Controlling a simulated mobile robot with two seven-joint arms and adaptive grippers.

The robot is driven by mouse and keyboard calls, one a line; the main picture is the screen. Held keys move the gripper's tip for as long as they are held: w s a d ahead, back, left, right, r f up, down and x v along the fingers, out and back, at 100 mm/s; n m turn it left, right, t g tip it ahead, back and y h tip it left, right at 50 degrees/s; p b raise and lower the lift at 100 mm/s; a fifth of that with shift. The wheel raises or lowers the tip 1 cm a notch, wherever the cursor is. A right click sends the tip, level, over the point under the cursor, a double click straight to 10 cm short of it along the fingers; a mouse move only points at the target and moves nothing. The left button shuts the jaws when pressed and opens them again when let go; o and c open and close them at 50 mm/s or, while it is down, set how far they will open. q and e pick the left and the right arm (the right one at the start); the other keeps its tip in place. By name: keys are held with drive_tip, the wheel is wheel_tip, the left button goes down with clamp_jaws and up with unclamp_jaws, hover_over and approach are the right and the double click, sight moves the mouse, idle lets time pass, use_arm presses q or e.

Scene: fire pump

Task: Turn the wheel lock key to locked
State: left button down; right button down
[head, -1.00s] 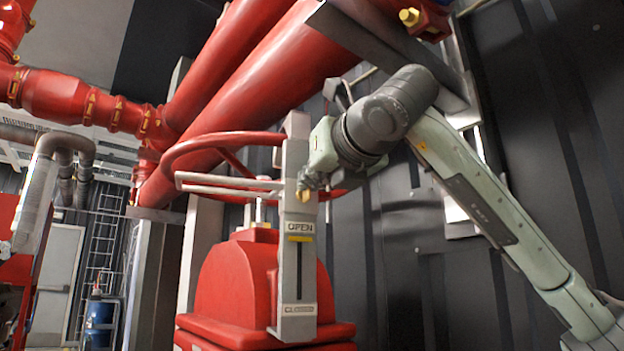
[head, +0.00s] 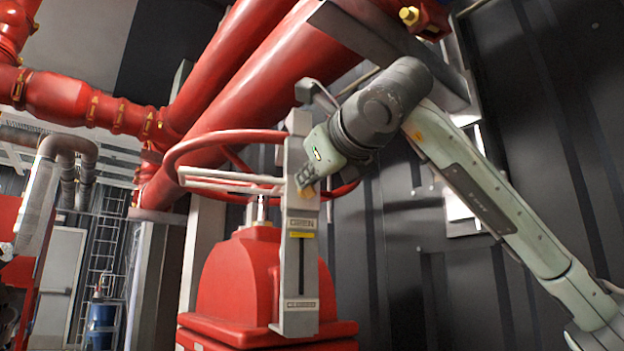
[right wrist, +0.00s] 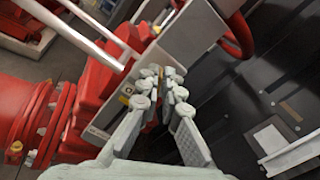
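The red handwheel (head: 222,139) sits above the red valve body (head: 238,280). A grey upright post (head: 298,262) stands at its front, with an upper label, a yellow marker and a lower label. A small brass-coloured lock part (head: 307,193) shows on the post above the upper label. My right gripper (head: 306,178) is at this part, its fingertips close against the post. In the right wrist view its fingers (right wrist: 164,74) converge with a narrow gap between the tips. The wheel lock key is not clearly visible, so I cannot tell whether they grip it. My left gripper is out of view.
Pale bars (head: 232,180) run from the post across the wheel. Large red pipes (head: 245,85) and a grey beam (head: 385,50) pass overhead. A dark panelled wall (head: 545,170) stands behind my right arm. A blue container (head: 101,322) is far left.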

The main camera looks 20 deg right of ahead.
drive_tip(key=n, duration=0.6)
drive_tip(key=shift+a+f+n, duration=0.25)
drive_tip(key=shift+n, duration=0.05)
drive_tip(key=n, duration=0.4)
drive_tip(key=shift+a+f, duration=0.1)
drive_tip(key=shift+f, duration=0.1)
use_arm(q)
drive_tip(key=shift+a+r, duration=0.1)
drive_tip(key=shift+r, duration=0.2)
use_arm(e)
drive_tip(key=shift+f+n, duration=0.1)
drive_tip(key=shift+n, duration=0.8)
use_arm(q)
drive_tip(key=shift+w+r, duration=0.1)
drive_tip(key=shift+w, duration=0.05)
use_arm(e)
drive_tip(key=c, duration=1.7)
unclamp_jaws()
